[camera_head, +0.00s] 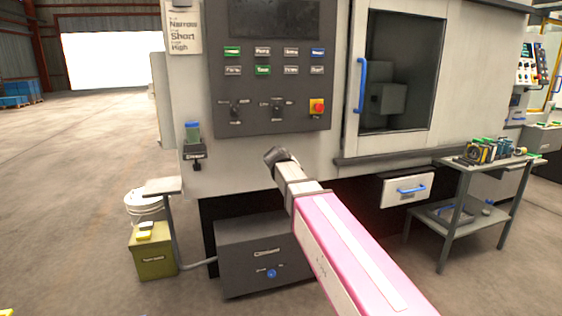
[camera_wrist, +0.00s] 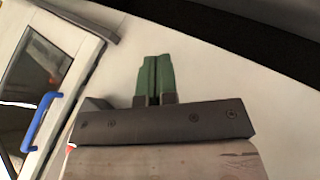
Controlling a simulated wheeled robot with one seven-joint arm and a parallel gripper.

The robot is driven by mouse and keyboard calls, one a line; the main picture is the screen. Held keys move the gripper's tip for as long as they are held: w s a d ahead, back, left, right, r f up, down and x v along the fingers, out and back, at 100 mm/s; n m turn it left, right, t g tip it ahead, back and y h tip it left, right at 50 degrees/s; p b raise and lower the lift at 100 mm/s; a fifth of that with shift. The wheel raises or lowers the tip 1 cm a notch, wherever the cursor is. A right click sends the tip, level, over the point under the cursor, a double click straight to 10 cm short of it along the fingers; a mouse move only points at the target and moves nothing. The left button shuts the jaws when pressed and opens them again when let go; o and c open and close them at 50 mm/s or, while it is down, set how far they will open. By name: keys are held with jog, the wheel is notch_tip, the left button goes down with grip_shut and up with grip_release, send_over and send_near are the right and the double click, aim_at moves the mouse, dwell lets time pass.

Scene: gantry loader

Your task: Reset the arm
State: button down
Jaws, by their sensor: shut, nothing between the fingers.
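My arm reaches up from the bottom right in the head view, pink with a white stripe, and ends in front of the machine's pale front below the control panel (camera_head: 272,120). The fingers are hidden behind my wrist there. In the wrist view my gripper (camera_wrist: 153,78) shows two green fingers side by side, shut with nothing between them. The machine's pale front (camera_wrist: 215,65) lies beyond them. The machine door (camera_head: 398,75) with its blue handle (camera_head: 362,86) is right of the panel. The handle also shows at the left of the wrist view (camera_wrist: 40,122).
A grey side table (camera_head: 450,165) with tools stands at the right. A drawer (camera_head: 407,188) sits under the door. A dark grey box (camera_head: 262,255) stands below the panel. A white bucket (camera_head: 143,205) and an olive box (camera_head: 152,255) stand at the left.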

jog(key=s+d+f+m+g+y, duration=0.1)
jog(key=s+d+f, duration=0.3)
jog(key=s+f, duration=0.4)
jog(key=s+d+f+m+g+y, duration=0.1)
jog(key=s+d+f+g, duration=0.3)
jog(key=s+f, duration=0.4)
jog(key=s+d+f+m+g+y, duration=0.1)
jog(key=s+d+f, duration=0.4)
jog(key=f, duration=0.8)
jog(key=s+g+y, duration=0.1)
jog(key=s+y, duration=0.1)
jog(key=s, duration=0.1)
jog(key=shift+d+m+g+y, duration=0.2)
jog(key=shift+m+g+y, duration=0.1)
jog(key=shift+s+a, duration=0.1)
